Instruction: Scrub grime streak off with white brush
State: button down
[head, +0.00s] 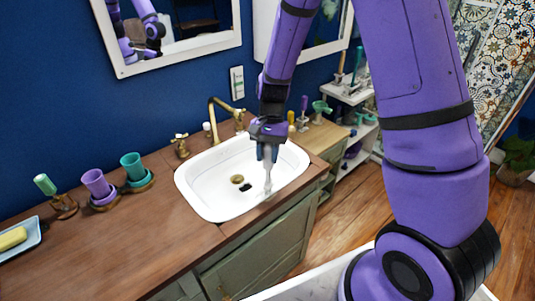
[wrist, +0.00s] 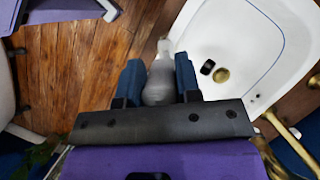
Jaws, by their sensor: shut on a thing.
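My gripper (head: 267,152) points down over the white sink basin (head: 206,200), toward its right side. Its blue fingers are shut on the white brush (head: 268,172), which hangs down below them. In the wrist view the pale grey-white brush (wrist: 160,82) sits between the two fingers (wrist: 160,88), its far end beside the sink's edge. A short dark mark, seemingly the grime streak (head: 245,187), lies on the basin floor beside the brass drain (head: 237,179). It also shows in the wrist view (wrist: 207,67), apart from the brush. I cannot tell whether the brush touches the basin.
A brass faucet (head: 214,118) stands behind the basin. Purple (head: 97,184) and teal (head: 133,167) cups, a green-handled brush (head: 45,185) and a soap dish (head: 33,238) stand left on the wooden counter. A shelf (head: 350,95) is at right. The front counter is clear.

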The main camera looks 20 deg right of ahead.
jog(key=shift+d, duration=0.1)
jog(key=d, duration=0.5)
jog(key=shift+s, duration=0.3)
jog(key=shift+f, duration=0.6)
dwell(1.5)
jog(key=shift+w+a, duration=0.8)
jog(key=shift+a, duration=0.35)
jog(key=shift+w+a, duration=0.75)
jog(key=shift+a, duration=0.35)
jog(key=shift+d, duration=0.1)
